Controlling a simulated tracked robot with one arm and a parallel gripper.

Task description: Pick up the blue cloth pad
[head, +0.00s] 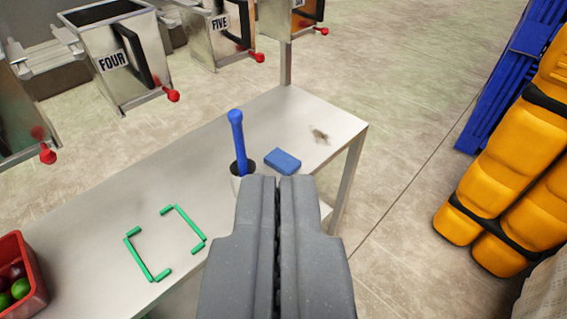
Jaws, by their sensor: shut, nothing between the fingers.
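The blue cloth pad (283,161) is a small flat blue block lying on the metal table (140,215), near its far right end. My gripper (283,182) is shut and empty in the lower middle of the head view. In the picture its tips show just below the pad. I cannot tell the height of the tips above the table.
Green corner marks (160,245) and a red crate (22,275) with fruit lie further left. Metal bins (118,62) stand behind; orange padded bundles (500,205) stand right.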

